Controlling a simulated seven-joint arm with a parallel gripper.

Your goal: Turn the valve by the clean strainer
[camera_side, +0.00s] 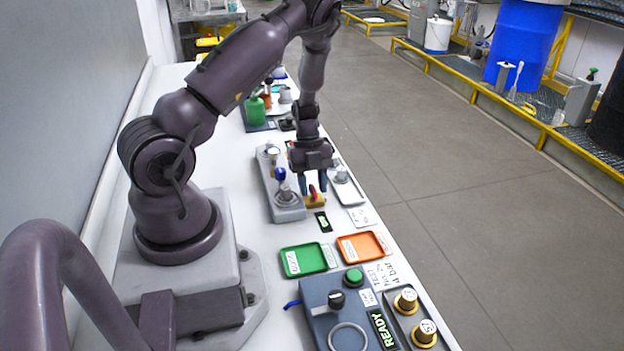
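My gripper (313,186) points straight down over the bench, its two dark fingers apart on either side of a small red handle. The handle stands on a yellow block (316,203), which may be a valve. The fingers seem not to press on the handle, though the view is small. Just left is a grey fixture (289,213) with a blue-topped knob (281,176) and a pale knob behind it. A metal tray with a small grey piece (341,173) lies right of my gripper. I cannot tell which item is the clean strainer; my gripper hides part of this area.
A green tray (289,262) and an orange tray (378,236) lie nearer the camera. A control box (318,292) with a green button and a holder with two gold-capped pieces (399,318) stand in front. A green bottle (255,110) stands farther back.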

